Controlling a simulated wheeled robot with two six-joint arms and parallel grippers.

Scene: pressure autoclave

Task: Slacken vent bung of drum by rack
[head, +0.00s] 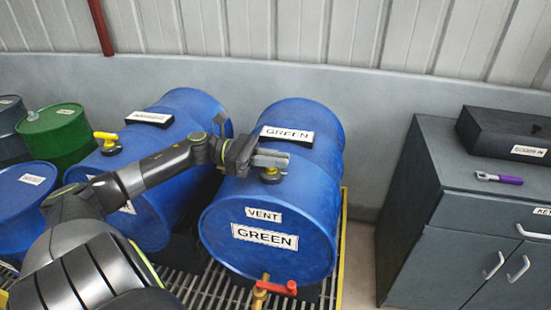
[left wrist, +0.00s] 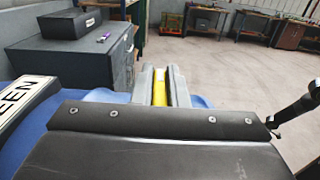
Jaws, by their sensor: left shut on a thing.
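A blue drum (head: 265,215) lies on its side, with "VENT" and "GREEN" labels on its near end and another "GREEN" label on top. Its vent bung (head: 271,174), yellow and dark, sits on the upper side near that end. My left gripper (head: 272,159) is over the bung, its fingers partly hiding it. In the left wrist view the fingers are shut on a yellow part (left wrist: 159,92), the bung's top. Whether the bung has turned cannot be told. My right gripper is not in view.
A second blue drum (head: 195,120) lies to the left with its own yellow-topped bung (head: 108,142). A tap with a red handle (head: 277,287) sticks out below the near drum. A grey cabinet (head: 440,190) at right carries a black box (head: 505,133) and a purple-handled tool (head: 500,178).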

